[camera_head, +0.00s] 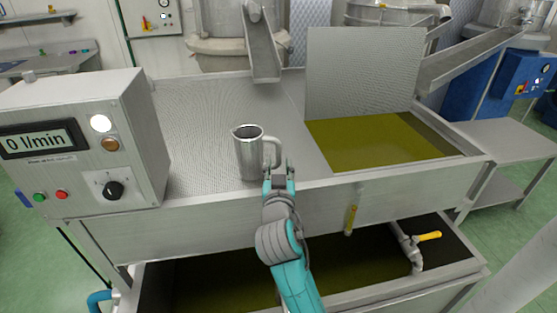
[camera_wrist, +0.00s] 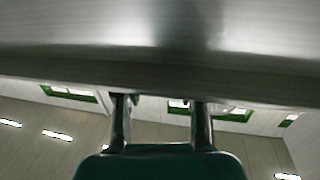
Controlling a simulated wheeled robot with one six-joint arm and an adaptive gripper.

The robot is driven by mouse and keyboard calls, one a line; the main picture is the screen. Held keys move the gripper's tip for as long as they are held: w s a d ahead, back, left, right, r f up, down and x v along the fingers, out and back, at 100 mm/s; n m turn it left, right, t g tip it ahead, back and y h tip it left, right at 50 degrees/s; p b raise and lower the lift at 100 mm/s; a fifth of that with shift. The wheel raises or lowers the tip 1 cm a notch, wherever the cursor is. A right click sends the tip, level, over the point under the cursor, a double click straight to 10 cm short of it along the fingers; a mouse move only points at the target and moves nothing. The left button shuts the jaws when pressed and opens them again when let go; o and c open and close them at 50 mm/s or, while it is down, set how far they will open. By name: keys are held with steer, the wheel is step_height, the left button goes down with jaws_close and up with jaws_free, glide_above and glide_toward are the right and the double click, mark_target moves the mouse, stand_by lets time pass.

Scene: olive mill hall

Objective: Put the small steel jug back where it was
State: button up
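The small steel jug (camera_head: 250,152) stands upright in the head view, near the front edge of the perforated steel deck (camera_head: 195,115). Its handle points right. My gripper (camera_head: 279,174) is at the lower end of the handle, with its two fingers apart. I cannot tell whether the handle lies between them or just beyond. In the wrist view my gripper (camera_wrist: 161,108) also shows its fingers apart, with nothing visibly clamped. A large, blurred steel surface (camera_wrist: 160,40) fills the top of that view; it may be the jug, very close.
A control box (camera_head: 85,145) reading 0 l/min stands left of the jug. An upright perforated panel (camera_head: 362,72) and an open bay of green-yellow liquid (camera_head: 375,140) lie to the right. A chute (camera_head: 262,50) ends behind. The deck behind the jug is clear.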

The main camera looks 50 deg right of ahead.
steer(key=v, duration=0.8)
steer(key=s+a+f+n+t+y, duration=0.1)
steer(key=s+a+f+n+y, duration=0.4)
steer(key=f, duration=0.3)
steer(key=s+a+f+n+t+y, duration=0.1)
steer(key=s+a+f+n+y, duration=0.25)
steer(key=s+a+f, duration=0.45)
steer(key=s+a+f+y, duration=0.1)
steer(key=s+a+y, duration=0.1)
steer(key=s, duration=0.7)
steer(key=s+a+f+y, duration=0.1)
steer(key=s+a+y, duration=0.1)
steer(key=s, duration=0.8)
steer(key=shift+s+a, duration=0.2)
steer(key=shift+a, duration=0.4)
